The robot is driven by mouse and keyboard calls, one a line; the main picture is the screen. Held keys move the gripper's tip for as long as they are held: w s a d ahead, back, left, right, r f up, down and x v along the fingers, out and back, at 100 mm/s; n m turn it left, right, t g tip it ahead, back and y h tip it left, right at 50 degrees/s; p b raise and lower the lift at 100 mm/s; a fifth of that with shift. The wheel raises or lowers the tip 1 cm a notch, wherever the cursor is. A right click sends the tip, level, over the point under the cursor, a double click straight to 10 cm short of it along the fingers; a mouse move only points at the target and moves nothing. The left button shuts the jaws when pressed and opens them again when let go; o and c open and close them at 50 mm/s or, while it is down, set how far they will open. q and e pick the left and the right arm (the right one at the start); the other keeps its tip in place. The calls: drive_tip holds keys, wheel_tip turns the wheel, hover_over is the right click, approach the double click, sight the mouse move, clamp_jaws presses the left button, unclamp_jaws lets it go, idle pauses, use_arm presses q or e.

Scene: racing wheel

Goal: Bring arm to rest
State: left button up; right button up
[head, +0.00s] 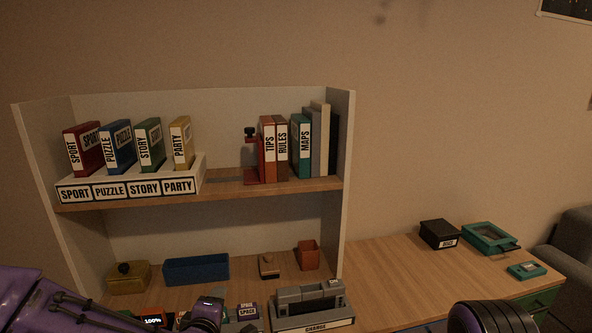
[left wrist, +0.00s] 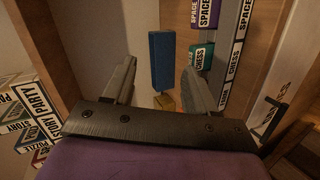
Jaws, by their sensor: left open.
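My left arm (head: 65,305) comes in at the lower left of the head view, low in front of the shelf unit. In the left wrist view my left gripper (left wrist: 158,86) is open, with its two grey fingers apart. Nothing is held between the fingers. The blue bin (left wrist: 161,58) and a small yellow thing (left wrist: 163,102) show beyond the gap, apart from the fingers. My right gripper is out of view.
The shelf unit (head: 347,170) bears several labelled game boxes and books. Below stand the blue bin (head: 196,270), a yellow box (head: 128,278), an orange cup (head: 307,255) and a grey device (head: 310,303). A black box (head: 439,234) and teal things stand right; the desk (head: 385,275) between is clear.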

use_arm(q)
drive_tip(key=s+a+f+m+g, duration=0.2)
drive_tip(key=s+f, duration=0.2)
drive_tip(key=f, duration=0.3)
drive_tip(key=s+a+f+m+g, duration=0.1)
drive_tip(key=s+a+f+m, duration=0.2)
drive_tip(key=f, duration=0.4)
drive_tip(key=s+a+f+m+g+y, duration=0.1)
drive_tip(key=s+a+f+g, duration=0.1)
drive_tip(key=s+f, duration=0.3)
drive_tip(key=s+a+f+m+g+y, duration=0.1)
drive_tip(key=s+f, duration=0.4)
drive_tip(key=s, duration=0.7)
drive_tip(key=s+a+f+m+g, duration=0.3)
drive_tip(key=s+a+f, duration=0.2)
drive_tip(key=s, duration=0.4)
drive_tip(key=shift+s+f+g+y, duration=0.2)
drive_tip(key=shift+f+g+y, duration=0.05)
drive_tip(key=shift+g+y, duration=0.15)
